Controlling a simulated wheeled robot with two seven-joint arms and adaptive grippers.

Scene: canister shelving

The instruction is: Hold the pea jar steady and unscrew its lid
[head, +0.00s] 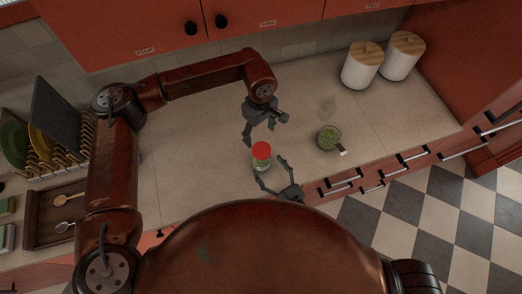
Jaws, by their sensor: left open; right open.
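The pea jar (261,164) stands upright on the counter near its front edge. Its red lid (262,149) is on top, and greenish contents show below it. My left gripper (259,135) is open, pointing down above and behind the lid, with nothing between its fingers. My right gripper (270,172) is open low at the front right of the jar, its fingers spread toward the jar's side. I cannot tell whether a finger touches the glass. Part of the jar's lower side is hard to make out.
Two white canisters with wooden lids (361,68) stand at the back right. A dish rack (62,150) and a brown tray (42,232) are at the left. The counter behind the jar is clear.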

